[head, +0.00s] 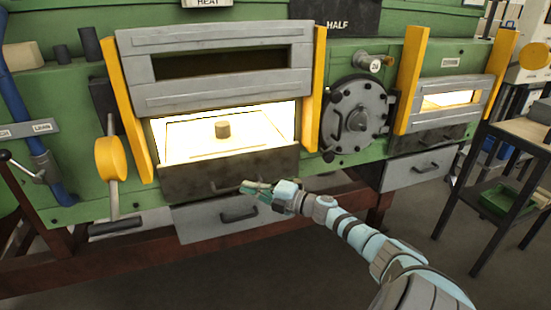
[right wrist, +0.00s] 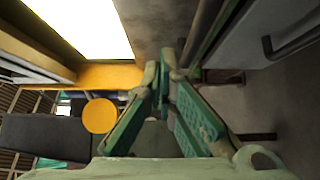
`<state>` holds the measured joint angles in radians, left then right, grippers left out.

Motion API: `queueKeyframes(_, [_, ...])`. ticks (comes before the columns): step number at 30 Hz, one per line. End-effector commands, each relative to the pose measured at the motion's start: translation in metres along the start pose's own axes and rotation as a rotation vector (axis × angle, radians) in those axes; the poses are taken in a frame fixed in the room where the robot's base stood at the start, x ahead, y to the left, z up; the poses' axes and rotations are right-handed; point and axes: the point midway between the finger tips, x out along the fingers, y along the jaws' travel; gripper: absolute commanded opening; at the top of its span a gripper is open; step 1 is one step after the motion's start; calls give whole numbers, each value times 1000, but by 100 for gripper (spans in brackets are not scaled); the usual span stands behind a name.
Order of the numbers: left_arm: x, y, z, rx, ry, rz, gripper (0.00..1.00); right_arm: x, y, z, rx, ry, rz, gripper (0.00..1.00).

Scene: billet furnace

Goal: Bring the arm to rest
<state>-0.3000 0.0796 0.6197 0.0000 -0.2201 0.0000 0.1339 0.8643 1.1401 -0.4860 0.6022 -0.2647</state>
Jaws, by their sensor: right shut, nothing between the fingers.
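My right gripper (head: 258,188) is shut and empty. It is in front of the dark sill (head: 200,178) below the open furnace mouth, with the arm reaching in from the lower right. In the right wrist view my right gripper (right wrist: 163,68) has its fingertips together, with nothing between them. My left gripper is not in view.
A grey drawer (head: 205,219) with a handle lies below the sill. Yellow posts (head: 315,90) flank the mouth. A yellow round paddle (head: 110,159) is at left. A round grey hatch (head: 345,118) and a bench (head: 525,129) are at right. Dark floor (head: 440,255) is clear around the arm.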

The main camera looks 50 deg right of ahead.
Motion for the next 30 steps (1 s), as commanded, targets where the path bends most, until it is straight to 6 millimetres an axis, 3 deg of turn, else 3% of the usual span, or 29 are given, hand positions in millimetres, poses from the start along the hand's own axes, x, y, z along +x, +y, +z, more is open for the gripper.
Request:
queueKeyframes(3, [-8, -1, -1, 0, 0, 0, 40, -27, 1, -1, 1, 4, -8, 0])
queueKeyframes(9, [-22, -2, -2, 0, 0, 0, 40, -60, 2, -1, 1, 3, -4, 0])
queueKeyframes(20, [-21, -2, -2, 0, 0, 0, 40, -66, -1, 0, 8, -1, -1, 0])
queueKeyframes(22, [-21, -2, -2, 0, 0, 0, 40, -66, -7, 10, 64, -44, -27, 0])
queueKeyframes(24, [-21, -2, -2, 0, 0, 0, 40, -74, -25, 35, 138, -148, -84, 0])
queueKeyframes(26, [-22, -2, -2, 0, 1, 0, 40, -92, -58, 60, 244, -287, -146, 0])
queueKeyframes(28, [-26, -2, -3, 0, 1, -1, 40, -125, -117, 77, 412, -477, -228, 0])
queueKeyframes(30, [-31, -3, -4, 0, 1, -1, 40, -168, -184, 73, 585, -667, -314, 0])
